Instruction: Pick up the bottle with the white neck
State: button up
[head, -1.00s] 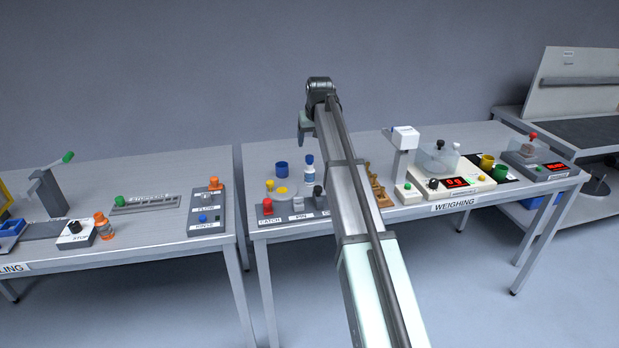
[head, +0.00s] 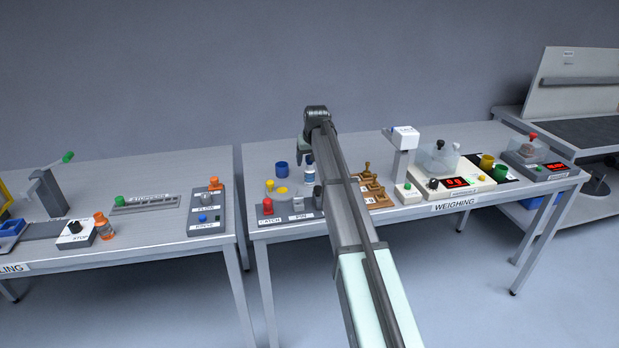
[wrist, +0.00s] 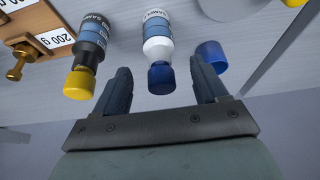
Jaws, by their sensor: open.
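The bottle with the white neck (wrist: 158,47) has a blue cap and a blue label band reading SAMPLE. In the wrist view it lies between the two fingers of my gripper (wrist: 160,82), slightly beyond their tips, and is not held. In the head view the bottle (head: 309,174) stands on the weighing table, its top hidden by my gripper (head: 304,150) just above it. My gripper is open and empty.
A dark-necked bottle with a yellow cap (wrist: 88,50) stands left of the white-necked one in the wrist view. A blue cup (wrist: 211,55) is close by on the right. Brass weights in a wooden block (wrist: 30,45) lie farther left.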

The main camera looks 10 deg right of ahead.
aim_at(309, 174)
jog(key=x, duration=0.3)
jog(key=shift+f, duration=0.25)
grip_shut()
dwell(0.5)
